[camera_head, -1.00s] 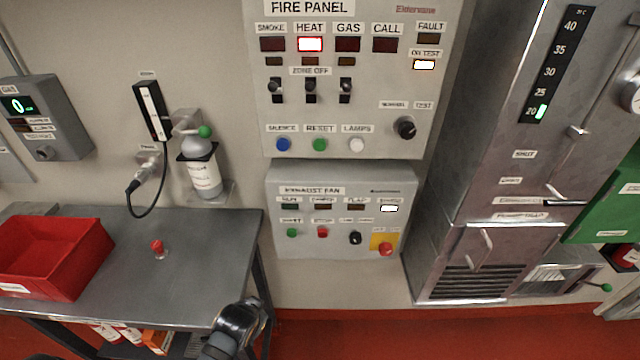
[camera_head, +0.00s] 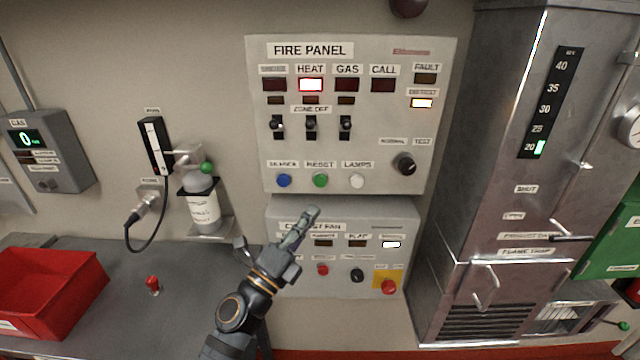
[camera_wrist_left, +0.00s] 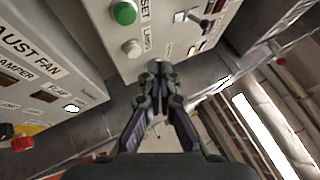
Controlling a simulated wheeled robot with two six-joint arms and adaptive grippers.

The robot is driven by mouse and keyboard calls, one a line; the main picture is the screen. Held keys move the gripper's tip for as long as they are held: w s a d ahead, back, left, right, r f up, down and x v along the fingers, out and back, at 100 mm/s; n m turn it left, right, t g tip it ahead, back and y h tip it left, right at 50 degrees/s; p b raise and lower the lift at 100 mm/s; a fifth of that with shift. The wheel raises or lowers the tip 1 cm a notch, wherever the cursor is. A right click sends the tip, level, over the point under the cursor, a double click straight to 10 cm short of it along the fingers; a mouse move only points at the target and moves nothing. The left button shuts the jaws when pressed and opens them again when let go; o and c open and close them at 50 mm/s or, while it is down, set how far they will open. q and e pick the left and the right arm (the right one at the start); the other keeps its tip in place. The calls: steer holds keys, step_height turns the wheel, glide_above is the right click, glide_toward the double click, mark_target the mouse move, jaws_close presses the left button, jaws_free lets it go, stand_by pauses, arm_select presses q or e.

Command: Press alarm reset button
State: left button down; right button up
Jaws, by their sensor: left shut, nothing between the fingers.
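The fire panel (camera_head: 385,120) hangs on the wall in the middle of the head view. Its green RESET button (camera_head: 320,180) sits in the bottom row, between the blue SILENCE button (camera_head: 284,181) and the white LAMPS button (camera_head: 356,181). The green button (camera_wrist_left: 125,13) also shows at the top of the left wrist view. The HEAT lamp (camera_head: 311,85) is lit red. My left gripper (camera_head: 312,212) is shut and empty, below the RESET button and apart from it, in front of the exhaust fan panel. My right gripper is not in view.
The exhaust fan panel (camera_head: 340,284) is just below, with a red button on a yellow plate (camera_head: 388,286). A steel cabinet (camera_head: 500,190) stands to the right. A bench (camera_head: 190,270) with a red bin (camera_head: 50,290) is at the left.

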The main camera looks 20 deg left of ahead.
mark_target(320, 181)
arm_select(q)
steer(key=shift+s+d+r+m+g+h, duration=0.1)
steer(key=shift+d+r+m+g+h, duration=0.05)
steer(key=shift+d+m+h, duration=0.35)
steer(key=shift+s+d+r+m+g+h, duration=0.15)
steer(key=shift+d+m+h, duration=0.15)
steer(key=shift+m+h, duration=0.3)
steer(key=shift+w, duration=0.1)
steer(key=w+a+b, duration=0.1)
steer(key=w+a, duration=0.1)
steer(key=w, duration=0.6)
steer(key=shift+w+a, duration=0.2)
steer(key=shift+a, duration=0.05)
steer(key=shift+w, duration=0.15)
stand_by(0.4)
steer(key=shift+w+a, duration=0.1)
steer(key=shift+w, duration=0.15)
